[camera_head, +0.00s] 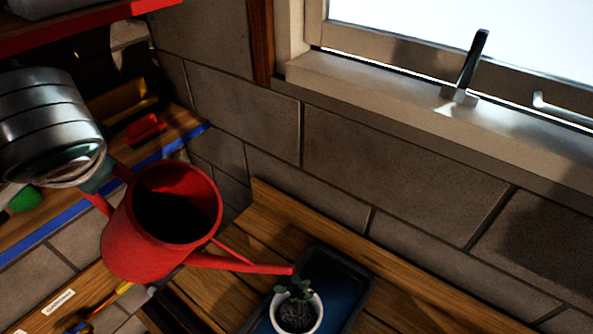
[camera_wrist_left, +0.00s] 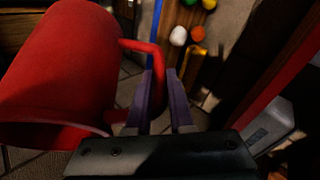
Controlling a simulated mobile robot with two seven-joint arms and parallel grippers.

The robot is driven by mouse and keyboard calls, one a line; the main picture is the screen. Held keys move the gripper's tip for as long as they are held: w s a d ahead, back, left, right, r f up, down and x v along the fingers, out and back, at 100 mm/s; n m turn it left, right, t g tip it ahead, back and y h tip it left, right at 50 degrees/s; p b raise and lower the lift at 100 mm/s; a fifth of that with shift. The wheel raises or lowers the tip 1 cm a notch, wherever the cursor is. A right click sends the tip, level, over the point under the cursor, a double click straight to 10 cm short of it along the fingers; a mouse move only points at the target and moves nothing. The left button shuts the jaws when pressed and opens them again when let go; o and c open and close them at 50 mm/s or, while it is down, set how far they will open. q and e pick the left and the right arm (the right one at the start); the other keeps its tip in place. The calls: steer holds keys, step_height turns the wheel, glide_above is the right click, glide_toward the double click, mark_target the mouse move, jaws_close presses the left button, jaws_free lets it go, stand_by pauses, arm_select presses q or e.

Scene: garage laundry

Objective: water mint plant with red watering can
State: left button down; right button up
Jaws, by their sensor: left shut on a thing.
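The red watering can (camera_head: 140,245) hangs at the left of the head view, its dark round opening facing the camera. Its thin spout (camera_head: 235,262) reaches right, and the tip shows at the edge of the mint plant's leaves (camera_head: 297,288). The plant grows in a small white pot (camera_head: 318,312). I cannot tell whether the spout touches it, and no water is visible. My left gripper, partly hidden in the head view, is shut on the can's handle; its fingers (camera_wrist_left: 165,95) show in the left wrist view beside the red can body (camera_wrist_left: 65,65). My right gripper is out of view.
The pot stands in a dark blue tray (camera_head: 345,285) on a wooden slatted bench (camera_head: 410,310) against a block wall. A window sill with a latch (camera_head: 465,70) lies above. A wooden shelf with a blue edge (camera_head: 185,140) and a red item (camera_head: 145,130) is at left.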

mark_target(93, 201)
arm_select(q)
steer(key=shift+w+r, duration=0.1)
steer(key=shift+s+d+r+y+p, duration=0.1)
steer(key=shift+d+r+y+p, duration=0.15)
steer(key=shift+d+r+p, duration=0.25)
steer(key=shift+s+d+r+y+p, duration=0.1)
steer(key=shift+d+r+y+p, duration=0.2)
steer(key=shift+r, duration=0.35)
stand_by(1.2)
steer(key=shift+s+d+r+t+y+p, duration=0.1)
steer(key=shift+d+r+t+y+p, duration=0.1)
steer(key=shift+d+r+p, duration=0.3)
steer(key=shift+s+d+r+t+y+p, duration=0.15)
steer(key=shift+d+r+p, duration=0.1)
steer(key=shift+r, duration=0.35)
steer(key=shift+a+f, duration=0.1)
steer(key=a+f+h+b, duration=0.1)
steer(key=a+f+b, duration=0.1)
steer(key=f, duration=0.2)
steer(key=w+a+f+g+h+b, duration=0.1)
steer(key=a+f+h, duration=0.1)
steer(key=f, duration=0.2)
steer(key=a+f+n+h+b, duration=0.1)
steer(key=a+f+h+b, duration=0.1)
steer(key=f, duration=0.2)
steer(key=shift+w+a+f+g+b, duration=0.1)
steer(key=shift+w+g+b, duration=0.15)
steer(key=shift+g+b, duration=0.1)
